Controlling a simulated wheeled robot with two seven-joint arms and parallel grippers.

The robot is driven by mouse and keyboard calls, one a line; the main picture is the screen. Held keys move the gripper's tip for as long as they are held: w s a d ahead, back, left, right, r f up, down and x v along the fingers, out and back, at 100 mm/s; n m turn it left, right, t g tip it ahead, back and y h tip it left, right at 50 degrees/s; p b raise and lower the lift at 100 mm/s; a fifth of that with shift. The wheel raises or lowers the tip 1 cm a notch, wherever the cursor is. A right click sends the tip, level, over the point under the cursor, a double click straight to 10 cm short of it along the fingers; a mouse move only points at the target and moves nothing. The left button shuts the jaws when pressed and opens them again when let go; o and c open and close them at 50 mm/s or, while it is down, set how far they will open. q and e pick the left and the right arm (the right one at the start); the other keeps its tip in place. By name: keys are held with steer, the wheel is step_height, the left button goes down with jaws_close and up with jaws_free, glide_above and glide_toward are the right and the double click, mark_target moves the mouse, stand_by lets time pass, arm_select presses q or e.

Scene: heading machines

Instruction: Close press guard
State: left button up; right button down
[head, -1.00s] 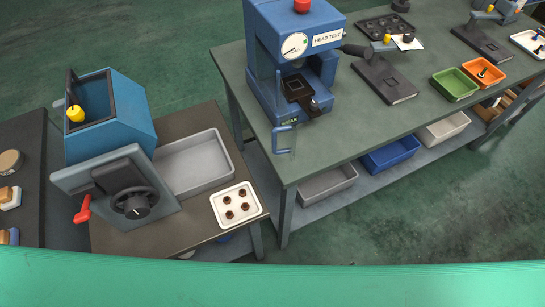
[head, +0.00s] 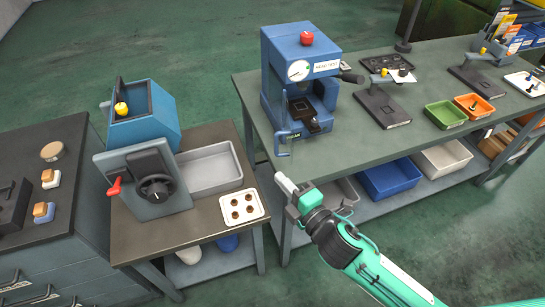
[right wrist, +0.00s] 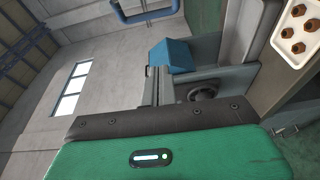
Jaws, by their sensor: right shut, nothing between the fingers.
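The blue press (head: 300,75), labelled HEAD TEST, stands on the left end of the long green-topped bench. Its guard handle (head: 282,145) is a blue bracket at the front left of the press, near the bench's front edge. The guard panel is see-through and hard to make out; the press's front opening and dark die (head: 303,110) show uncovered. My right gripper (head: 281,180) is shut and empty, just below and in front of the handle, apart from it. My left gripper is out of view.
A blue machine with a black knob (head: 155,188) stands to the left, beside a grey tray (head: 210,170) and a white tray of brown parts (head: 241,206). A black fixture (head: 382,107) and green bin (head: 445,114) lie right of the press. Bins sit on the shelf below.

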mark_target(276, 152)
steer(key=r+p+x, duration=0.1)
steer(key=p+x, duration=0.3)
steer(key=x, duration=0.6)
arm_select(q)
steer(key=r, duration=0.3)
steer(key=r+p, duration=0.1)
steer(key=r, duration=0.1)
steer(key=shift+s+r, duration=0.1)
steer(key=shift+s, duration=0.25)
arm_select(e)
steer(key=d, duration=0.3)
steer(key=shift+w+d+f, duration=0.15)
steer(key=shift+w+d, duration=0.15)
steer(key=shift+w, duration=0.1)
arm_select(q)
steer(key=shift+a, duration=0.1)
arm_select(e)
steer(key=shift+d, duration=0.25)
